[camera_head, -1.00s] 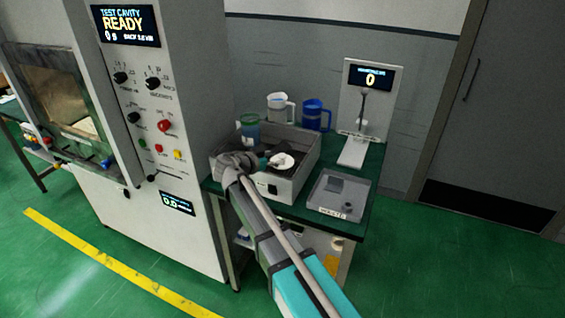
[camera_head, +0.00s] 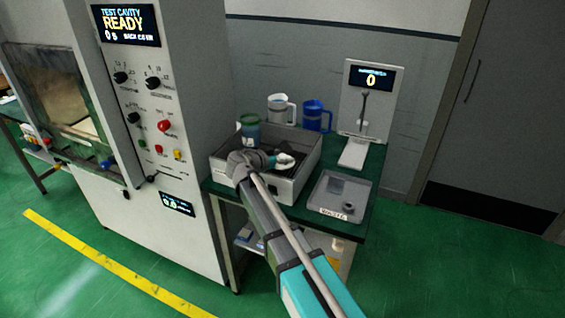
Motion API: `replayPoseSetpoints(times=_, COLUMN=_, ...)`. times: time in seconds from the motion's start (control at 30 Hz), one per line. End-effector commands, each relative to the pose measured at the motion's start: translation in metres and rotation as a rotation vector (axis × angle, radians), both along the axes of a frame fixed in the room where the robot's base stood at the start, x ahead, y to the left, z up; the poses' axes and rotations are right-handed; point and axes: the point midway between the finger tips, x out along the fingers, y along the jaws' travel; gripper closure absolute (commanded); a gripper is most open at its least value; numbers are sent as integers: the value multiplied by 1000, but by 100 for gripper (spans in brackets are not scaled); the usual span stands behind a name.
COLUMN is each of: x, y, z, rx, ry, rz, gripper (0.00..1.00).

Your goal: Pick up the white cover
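The white cover (camera_head: 286,159) is a small pale disc at the open grey bin (camera_head: 291,188) on the green-topped table. Part of it is hidden by the end of my arm. My gripper (camera_head: 276,161) is over the bin, right at the left side of the cover. The fingers are too small and too covered by my wrist to tell whether they touch the cover or are closed on it.
A scale with a display (camera_head: 371,78) stands at the back right. A grey waste tray (camera_head: 339,196) sits right of the bin. The tall machine (camera_head: 170,220) is close on the left.

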Motion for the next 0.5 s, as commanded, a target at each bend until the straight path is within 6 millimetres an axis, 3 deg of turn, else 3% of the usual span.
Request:
replayPoseSetpoints(times=0.07, x=0, y=0, z=0, rx=0, ry=0, rz=0, gripper=40)
replayPoseSetpoints(times=0.37, x=0, y=-1, z=0, rx=0, ry=0, rz=-1, gripper=96)
replayPoseSetpoints(times=0.4, x=0, y=-1, z=0, rx=0, ry=0, rz=-1, gripper=100)
replayPoseSetpoints(times=0.5, x=0, y=-1, z=0, rx=0, ry=0, rz=-1, gripper=100)
